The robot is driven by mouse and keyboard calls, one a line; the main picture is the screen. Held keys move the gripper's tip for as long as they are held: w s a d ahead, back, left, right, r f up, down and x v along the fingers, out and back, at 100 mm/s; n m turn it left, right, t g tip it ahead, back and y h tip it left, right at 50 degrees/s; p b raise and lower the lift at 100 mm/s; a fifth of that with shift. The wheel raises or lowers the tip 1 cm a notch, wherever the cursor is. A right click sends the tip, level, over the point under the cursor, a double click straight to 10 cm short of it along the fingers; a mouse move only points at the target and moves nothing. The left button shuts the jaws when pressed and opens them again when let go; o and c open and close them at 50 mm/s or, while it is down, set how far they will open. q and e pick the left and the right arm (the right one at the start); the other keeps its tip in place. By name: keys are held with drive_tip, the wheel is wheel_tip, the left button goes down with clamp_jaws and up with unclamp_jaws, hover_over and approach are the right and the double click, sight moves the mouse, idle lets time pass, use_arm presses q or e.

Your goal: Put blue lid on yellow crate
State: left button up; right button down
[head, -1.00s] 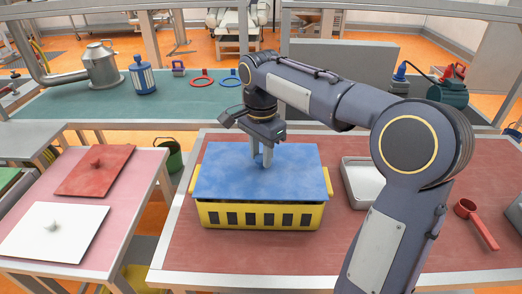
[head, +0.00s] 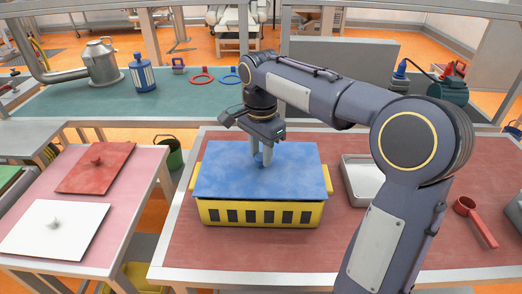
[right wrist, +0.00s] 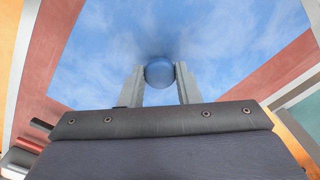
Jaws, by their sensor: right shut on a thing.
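The blue lid (head: 225,176) covers the top of the yellow crate (head: 262,224) and looks level and roughly lined up with it. I cannot tell whether the lid sits fully on the rim. The crate stands on the red table, its front slots and side handles showing; its inside is hidden. My right gripper (head: 262,157) points down over the middle of the lid, shut on the lid's round knob. In the right wrist view the blue knob (right wrist: 159,72) is between the two fingers (right wrist: 160,84). My left gripper is not in view.
A metal tray (head: 352,178) and a red scoop (head: 475,222) lie to the right on the red table (head: 400,258). A red lid (head: 85,172) and a white lid (head: 40,240) lie on the left table. The table in front of the crate is clear.

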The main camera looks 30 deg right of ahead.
sight(261, 156)
drive_tip(key=shift+f, duration=0.4)
idle(1.1)
drive_tip(key=c, duration=0.5)
unclamp_jaws()
drive_tip(key=shift+r+p, duration=3.55)
drive_tip(key=shift+p, duration=0.1)
drive_tip(key=shift+c, duration=0.4)
